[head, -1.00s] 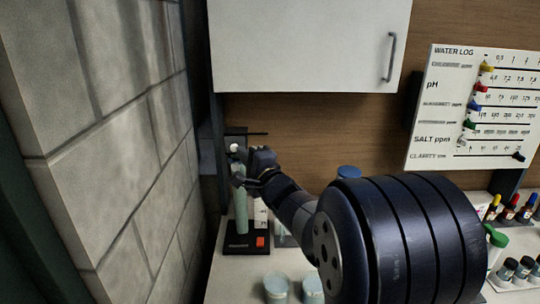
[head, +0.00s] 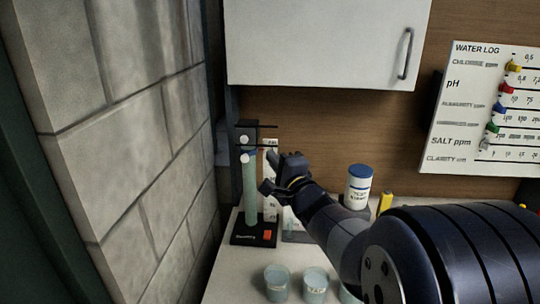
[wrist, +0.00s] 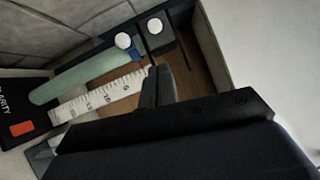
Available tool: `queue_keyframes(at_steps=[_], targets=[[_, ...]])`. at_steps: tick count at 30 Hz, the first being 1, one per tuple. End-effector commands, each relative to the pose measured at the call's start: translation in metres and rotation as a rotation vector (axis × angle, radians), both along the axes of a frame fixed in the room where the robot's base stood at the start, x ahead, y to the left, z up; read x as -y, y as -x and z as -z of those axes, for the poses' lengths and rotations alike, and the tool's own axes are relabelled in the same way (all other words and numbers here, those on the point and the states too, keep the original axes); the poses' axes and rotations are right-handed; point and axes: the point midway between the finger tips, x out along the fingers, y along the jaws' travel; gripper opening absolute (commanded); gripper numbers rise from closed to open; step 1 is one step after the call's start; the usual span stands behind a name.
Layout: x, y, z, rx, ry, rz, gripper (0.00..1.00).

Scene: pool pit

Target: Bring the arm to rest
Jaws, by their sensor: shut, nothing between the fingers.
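My gripper (head: 270,172) is at the right of the clarity stand in the head view, beside the upper part of its tube. Its fingers also show in the wrist view (wrist: 155,86), shut with nothing between them. The stand has a black base (head: 242,238) with an orange square, an upright pale green tube (head: 250,195) and white knobs near the top. In the wrist view the tube (wrist: 80,75) lies beyond the fingers, with a white ruler strip (wrist: 100,97) beside it. The fingers appear apart from the tube. My arm reaches in from the lower right.
A grey block wall (head: 120,130) rises close on the left. A white cabinet (head: 320,40) hangs above, and a water log board (head: 485,120) is at the right. A blue-capped white tub (head: 358,187) and several pale jars (head: 277,283) stand on the counter.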

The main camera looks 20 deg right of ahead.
Motion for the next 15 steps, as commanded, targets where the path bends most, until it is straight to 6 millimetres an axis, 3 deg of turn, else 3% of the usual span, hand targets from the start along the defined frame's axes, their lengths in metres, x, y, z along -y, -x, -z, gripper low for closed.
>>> queue_keyframes(at_steps=[7, 15], targets=[[0.007, 0.040, 0.004, 0.001, 0.000, 0.003, 0.00], [0.009, 0.058, 0.006, 0.001, -0.001, 0.001, 0.00]])
